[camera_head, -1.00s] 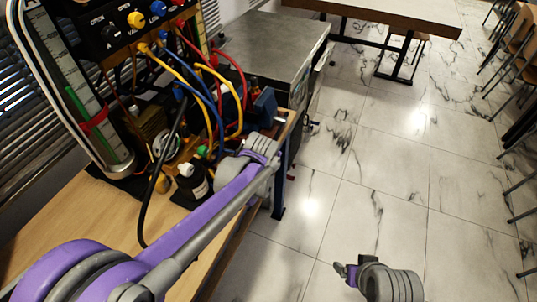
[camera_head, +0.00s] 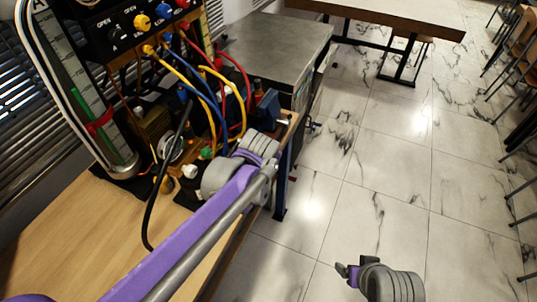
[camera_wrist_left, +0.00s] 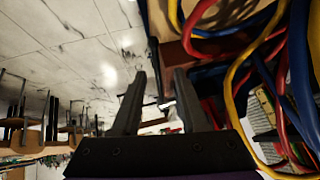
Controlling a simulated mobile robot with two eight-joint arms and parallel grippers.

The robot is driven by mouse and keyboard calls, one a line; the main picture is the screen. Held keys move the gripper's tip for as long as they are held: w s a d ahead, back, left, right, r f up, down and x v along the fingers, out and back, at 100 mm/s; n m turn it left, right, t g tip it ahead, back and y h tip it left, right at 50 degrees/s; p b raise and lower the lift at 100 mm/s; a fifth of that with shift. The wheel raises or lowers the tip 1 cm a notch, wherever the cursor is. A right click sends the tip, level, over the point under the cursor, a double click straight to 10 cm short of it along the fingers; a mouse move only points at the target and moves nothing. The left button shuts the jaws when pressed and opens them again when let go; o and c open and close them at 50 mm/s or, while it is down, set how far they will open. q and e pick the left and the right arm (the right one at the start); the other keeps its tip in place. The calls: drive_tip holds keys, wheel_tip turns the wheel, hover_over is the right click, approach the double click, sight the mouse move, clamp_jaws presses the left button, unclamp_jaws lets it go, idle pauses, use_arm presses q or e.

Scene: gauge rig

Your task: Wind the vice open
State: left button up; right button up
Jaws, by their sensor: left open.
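The blue vice (camera_head: 268,108) stands at the right end of the wooden bench, with a pale metal bar (camera_head: 283,122) at its right side. My left arm reaches across the bench, and its wrist is just in front of the vice; its fingers are hidden in the head view. In the left wrist view my left gripper (camera_wrist_left: 160,76) is open. A small pale piece (camera_wrist_left: 167,104), perhaps the vice's handle, shows between the fingers; I cannot tell if they touch it. My right gripper (camera_head: 350,273) is low over the floor, its jaws unclear.
Yellow, blue and red hoses (camera_head: 212,90) loop down from the black valve panel (camera_head: 120,30) close beside my left wrist. A black cable (camera_head: 150,205) hangs over the bench (camera_head: 75,235). A grey metal cabinet (camera_head: 275,42) stands behind.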

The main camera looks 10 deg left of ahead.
use_arm(q)
drive_tip(key=shift+v, duration=1.7)
drive_tip(key=shift+w+a+r+p, duration=0.2)
drive_tip(key=shift+r+p, duration=0.1)
drive_tip(key=shift+p, duration=0.1)
drive_tip(key=c, duration=0.3)
drive_tip(key=r+g+p, duration=0.1)
drive_tip(key=r, duration=0.1)
drive_tip(key=w+a+r+g+h+p, duration=0.1)
drive_tip(key=r, duration=0.2)
drive_tip(key=w+a+r+g+h+p, duration=0.1)
drive_tip(key=r+p, duration=0.1)
drive_tip(key=shift+w+a+r, duration=0.2)
drive_tip(key=shift+r, duration=0.1)
clamp_jaws()
drive_tip(key=shift+g, duration=0.3)
drive_tip(key=x, duration=1.3)
drive_tip(key=shift+s+d+f, duration=0.2)
drive_tip(key=shift+d+f, duration=0.2)
drive_tip(key=shift+d, duration=0.05)
